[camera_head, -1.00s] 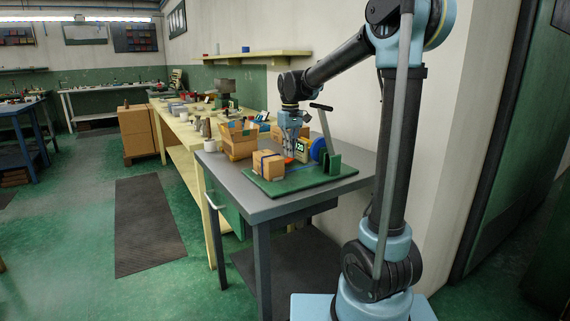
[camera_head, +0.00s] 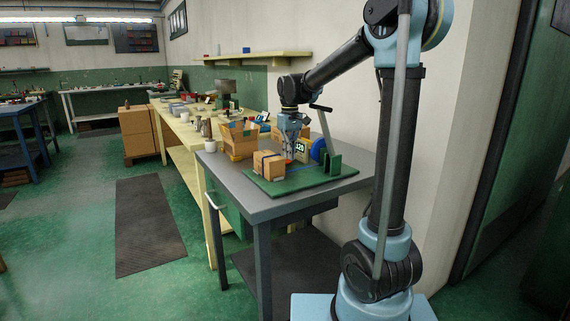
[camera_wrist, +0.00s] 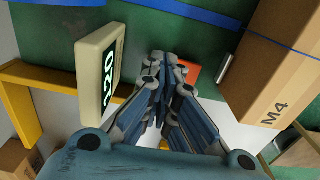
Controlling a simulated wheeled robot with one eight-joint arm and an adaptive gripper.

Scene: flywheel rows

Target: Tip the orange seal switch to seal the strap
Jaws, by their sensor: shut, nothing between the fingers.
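The orange seal switch (camera_wrist: 187,73) shows as an orange patch just beyond my fingertips in the wrist view; my fingers hide part of it. In the head view only a small bit of the orange switch (camera_head: 289,161) shows under my gripper. My gripper (camera_head: 290,157) points down over the green board, shut and empty. In the wrist view its closed fingers (camera_wrist: 168,62) are at the switch; I cannot tell whether they touch it. The blue strap (camera_wrist: 196,12) runs across the green board and around the cardboard box marked M4 (camera_wrist: 268,75). The box (camera_head: 268,165) stands left of my gripper.
A cream display unit (camera_wrist: 95,70) reading 120 stands close beside my fingers. A blue reel (camera_head: 319,150) and a lever (camera_head: 325,122) stand right of my gripper. The table's front (camera_head: 255,208) is bare.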

